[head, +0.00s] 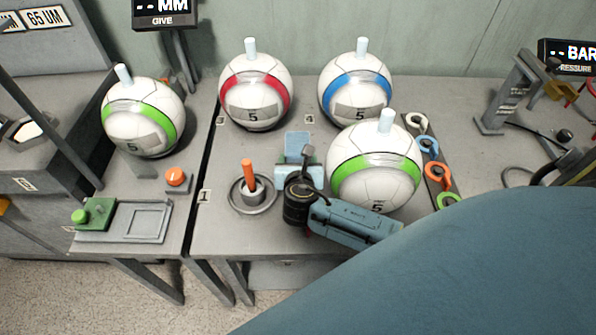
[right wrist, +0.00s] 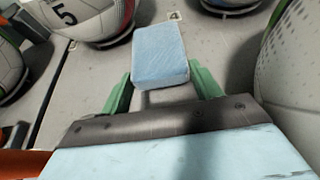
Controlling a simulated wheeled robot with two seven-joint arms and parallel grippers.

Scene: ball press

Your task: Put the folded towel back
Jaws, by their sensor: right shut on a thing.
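The folded towel is a light blue block (head: 298,140), in the head view near the middle of the table. It also shows in the right wrist view (right wrist: 160,55), at the tips of the green fingers. My right gripper (head: 297,158) is shut on the towel, with one finger on either side of it in the right wrist view (right wrist: 163,88). The wrist and part of the arm hide the table just below it. I cannot tell whether the towel touches the table. My left gripper is not in view.
A green-banded ball (head: 376,180) stands close right of my right gripper. Red-banded (head: 256,95) and blue-banded (head: 355,92) balls stand behind. An orange peg (head: 249,175) in a round dish is close left. Coloured rings (head: 437,175) line the right. Grey table shows between the back balls.

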